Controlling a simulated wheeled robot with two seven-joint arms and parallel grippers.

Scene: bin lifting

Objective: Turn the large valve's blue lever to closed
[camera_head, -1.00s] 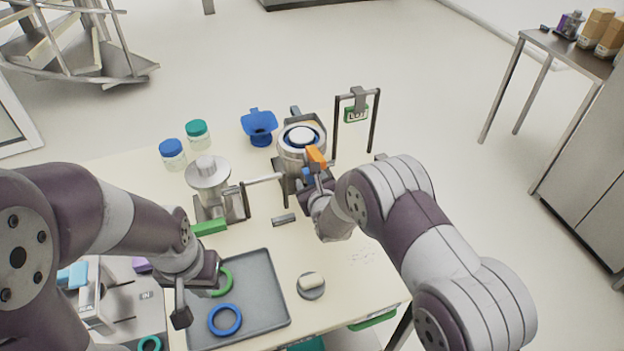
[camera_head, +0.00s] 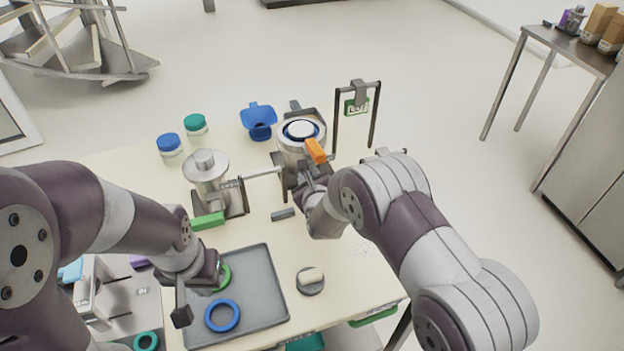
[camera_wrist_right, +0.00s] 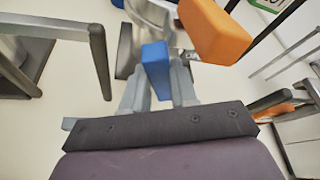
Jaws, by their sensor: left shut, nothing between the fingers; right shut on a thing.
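The large valve (camera_head: 291,157) is a round metal body with a white centre and dark blue ring on top, at the back middle of the table. An orange block (camera_head: 316,150) sticks out at its front right; it shows large in the right wrist view (camera_wrist_right: 215,30). The blue lever (camera_wrist_right: 155,68) lies between the fingers of my right gripper (camera_wrist_right: 157,85), which is shut on it. In the head view my right gripper (camera_head: 307,178) is at the valve's front and hides most of the lever. My left gripper (camera_head: 199,297) is shut and empty above the grey tray's left side.
A smaller metal valve (camera_head: 207,172) with a green handle (camera_head: 208,221) stands left of the large one. The grey tray (camera_head: 265,290) holds a blue ring (camera_head: 222,316) and a green ring. A frame with a green tag (camera_head: 356,106) stands at back right.

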